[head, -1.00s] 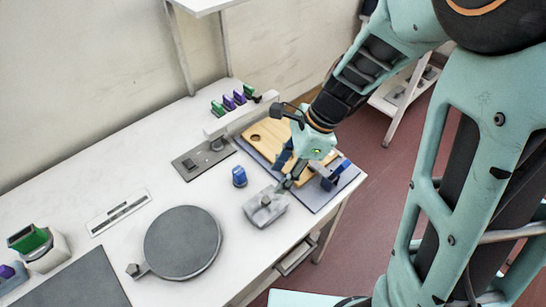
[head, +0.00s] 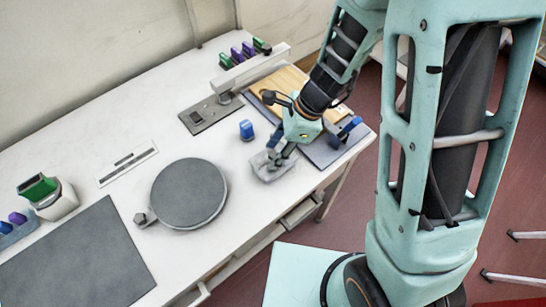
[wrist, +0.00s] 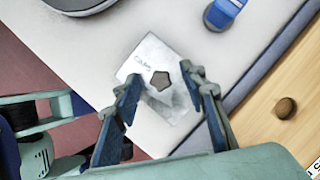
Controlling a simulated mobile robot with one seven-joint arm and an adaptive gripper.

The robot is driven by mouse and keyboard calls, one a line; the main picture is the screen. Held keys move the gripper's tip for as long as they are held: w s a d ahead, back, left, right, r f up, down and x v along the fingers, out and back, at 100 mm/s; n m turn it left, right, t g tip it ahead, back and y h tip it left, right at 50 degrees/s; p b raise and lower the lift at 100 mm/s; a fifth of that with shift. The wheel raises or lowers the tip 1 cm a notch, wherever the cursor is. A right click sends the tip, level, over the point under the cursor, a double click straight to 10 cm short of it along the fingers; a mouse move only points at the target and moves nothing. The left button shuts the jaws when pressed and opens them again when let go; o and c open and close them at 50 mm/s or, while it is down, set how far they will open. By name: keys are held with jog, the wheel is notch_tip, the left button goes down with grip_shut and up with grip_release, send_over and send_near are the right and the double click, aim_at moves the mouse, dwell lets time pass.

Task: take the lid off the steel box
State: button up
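The steel box (head: 263,172) sits near the front edge of the white table. In the wrist view its pale grey lid (wrist: 146,52) faces me, with "CAPS" lettering and a dark five-sided knob (wrist: 160,81). My gripper (wrist: 162,76) is open over the lid, one blue-backed finger on either side of the knob. There are gaps between the knob and the fingertips. In the head view my gripper (head: 275,160) hides part of the box and the knob.
A blue item (head: 246,131) stands just behind the box. A round grey plate (head: 188,194) lies to its left. A wooden board (head: 283,82) on a grey mat (head: 325,152) is to its right. A post with an arm (head: 250,66) stands behind.

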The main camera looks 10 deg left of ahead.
grip_shut()
jog(key=shift+r, duration=0.15)
